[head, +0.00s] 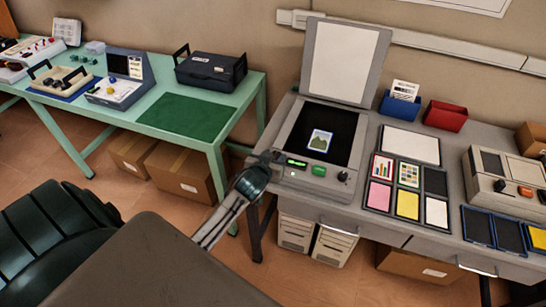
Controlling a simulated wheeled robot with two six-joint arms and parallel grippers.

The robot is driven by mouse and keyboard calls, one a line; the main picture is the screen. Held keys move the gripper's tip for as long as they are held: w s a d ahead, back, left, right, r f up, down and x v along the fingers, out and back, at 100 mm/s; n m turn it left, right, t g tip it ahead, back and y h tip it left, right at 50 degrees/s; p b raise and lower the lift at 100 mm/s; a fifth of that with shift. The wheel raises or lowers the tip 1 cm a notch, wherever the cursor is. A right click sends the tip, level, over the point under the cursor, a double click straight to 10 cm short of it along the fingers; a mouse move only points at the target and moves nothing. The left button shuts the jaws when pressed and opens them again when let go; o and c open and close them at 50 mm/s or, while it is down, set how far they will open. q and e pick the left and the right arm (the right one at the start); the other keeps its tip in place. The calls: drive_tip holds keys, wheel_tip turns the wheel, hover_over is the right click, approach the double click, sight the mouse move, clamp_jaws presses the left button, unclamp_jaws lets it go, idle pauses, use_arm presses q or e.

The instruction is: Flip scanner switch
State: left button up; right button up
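The scanner (298,129) stands on the grey table with its lid (342,62) raised. A small picture card (320,140) lies on its dark glass. Its front panel carries a lit green display (297,162), a green button (319,171) and a black knob (343,177). My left gripper (268,160) is at the left front corner of the scanner, beside the display. It covers that end of the panel; I cannot make out a switch there or whether the gripper touches it. Its fingers are too small and dark to tell open from shut. My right gripper is not in view.
Sample cards (408,174) lie right of the scanner, with a blue holder (400,106) and a red holder (445,115) behind. A beige device (502,180) stands farther right. A green table (240,97) is at the left, with cardboard boxes (183,172) below.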

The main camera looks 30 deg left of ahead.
use_arm(q)
drive_tip(key=shift+o, duration=0.2)
drive_tip(key=shift+s, duration=0.1)
drive_tip(key=shift+s, duration=0.25)
drive_tip(key=b+v, duration=0.2)
drive_tip(key=v, duration=0.8)
drive_tip(key=shift+d, duration=0.1)
drive_tip(key=s+a+f+m+g, duration=0.15)
drive_tip(key=s+f, duration=0.25)
drive_tip(key=f, duration=0.8)
drive_tip(key=s+f+g+h, duration=0.1)
drive_tip(key=s+f+g, duration=0.2)
drive_tip(key=f, duration=1)
drive_tip(key=s+f+g, duration=0.2)
drive_tip(key=s+f, duration=0.2)
drive_tip(key=f, duration=0.8)
drive_tip(key=s+d+f+g, duration=0.1)
drive_tip(key=s+f, duration=0.5)
drive_tip(key=s, duration=0.3)
drive_tip(key=s+d+f+m+g, duration=0.1)
drive_tip(key=s+f+g, duration=0.1)
drive_tip(key=s+f, duration=0.5)
drive_tip(key=s+d+f+g+h, duration=0.1)
drive_tip(key=s+f, duration=0.5)
drive_tip(key=s, duration=0.7)
drive_tip(key=shift+s+d+f+g, duration=0.25)
drive_tip(key=shift+d+f+g, duration=0.15)
drive_tip(key=shift+g, duration=0.25)
drive_tip(key=shift+m, duration=0.25)
